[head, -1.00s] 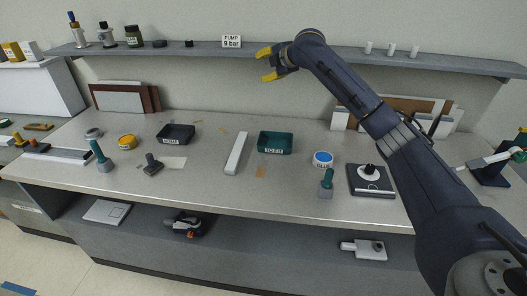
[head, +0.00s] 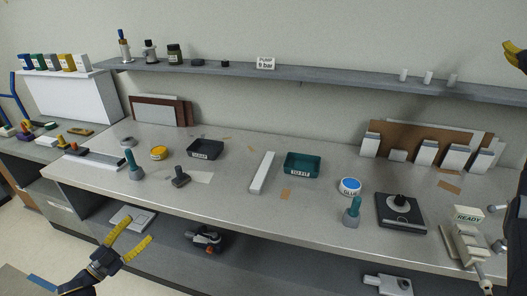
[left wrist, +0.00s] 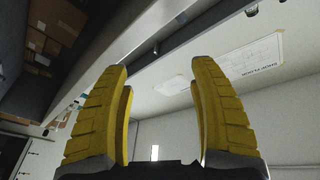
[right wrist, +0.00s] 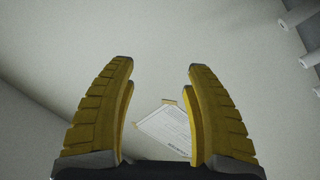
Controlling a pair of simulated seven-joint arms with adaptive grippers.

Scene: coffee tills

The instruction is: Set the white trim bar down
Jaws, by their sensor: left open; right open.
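The white trim bar (head: 262,172) lies flat on the grey counter (head: 230,190), between the black tray and the green tray. Neither gripper touches it. My left gripper (head: 132,233) is in front of the counter at the lower left, open and empty, and its spread yellow fingers also show in the left wrist view (left wrist: 160,105). My right gripper (head: 512,52) is only partly in the head view, at the upper right edge. In the right wrist view (right wrist: 160,110) its fingers are apart with nothing between them, facing the wall.
A black tray (head: 206,148) and a green "TO FIT" tray (head: 302,165) stand either side of the bar. A glue tub (head: 349,187), a teal-handled tool (head: 352,212) and a tamper on a black base (head: 402,214) stand further right. A shelf (head: 320,84) runs along the wall.

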